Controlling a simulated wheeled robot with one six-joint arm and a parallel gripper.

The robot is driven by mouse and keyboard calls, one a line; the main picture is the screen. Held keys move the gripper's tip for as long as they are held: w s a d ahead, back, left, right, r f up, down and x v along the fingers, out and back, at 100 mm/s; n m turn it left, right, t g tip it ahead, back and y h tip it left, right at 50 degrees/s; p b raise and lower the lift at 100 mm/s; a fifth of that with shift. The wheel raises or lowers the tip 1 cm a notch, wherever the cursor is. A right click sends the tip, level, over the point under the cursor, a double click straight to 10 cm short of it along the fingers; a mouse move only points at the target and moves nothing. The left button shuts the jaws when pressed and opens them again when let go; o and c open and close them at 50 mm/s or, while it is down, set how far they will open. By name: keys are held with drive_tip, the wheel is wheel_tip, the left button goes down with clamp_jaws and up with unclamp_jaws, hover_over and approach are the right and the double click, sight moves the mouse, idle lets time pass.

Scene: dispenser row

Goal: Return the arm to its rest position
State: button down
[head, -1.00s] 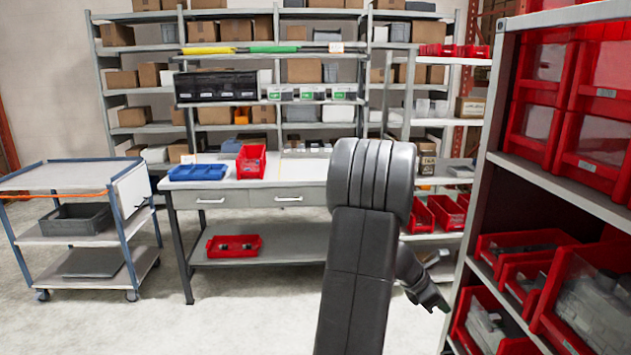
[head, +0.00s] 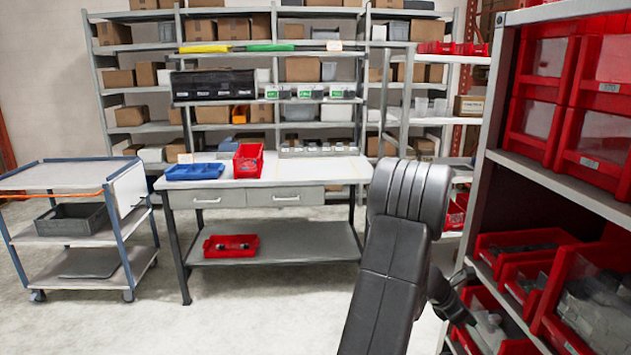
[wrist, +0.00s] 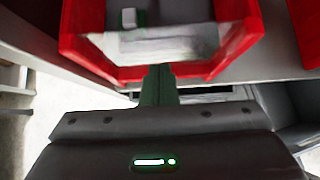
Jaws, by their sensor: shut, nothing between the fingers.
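My arm (head: 400,235) rises in the right half of the head view, and its far end bends down toward the red bins of the right shelf. My gripper (wrist: 158,72) shows in the wrist view with its two fingers closed together and nothing between them. The fingertips are near the front edge of a red bin (wrist: 215,68) that holds a pale item. I cannot tell whether they touch it. In the head view the fingers are hard to make out against the bins.
A shelf (head: 560,178) of red bins stands close on the right. A workbench (head: 300,172) with a blue tray (head: 195,172) and a red bin (head: 249,163) is ahead. A cart (head: 75,180) stands at left. The floor between is clear.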

drive_tip(key=a+f+h+b, duration=0.8)
drive_tip(key=f+h+b, duration=0.4)
drive_tip(key=b, duration=1.8)
drive_tip(key=shift+s+a+f+t+h, duration=0.3)
drive_tip(key=shift+s+f+t, duration=0.15)
drive_tip(key=shift+f, duration=0.1)
drive_tip(key=shift+r, duration=0.1)
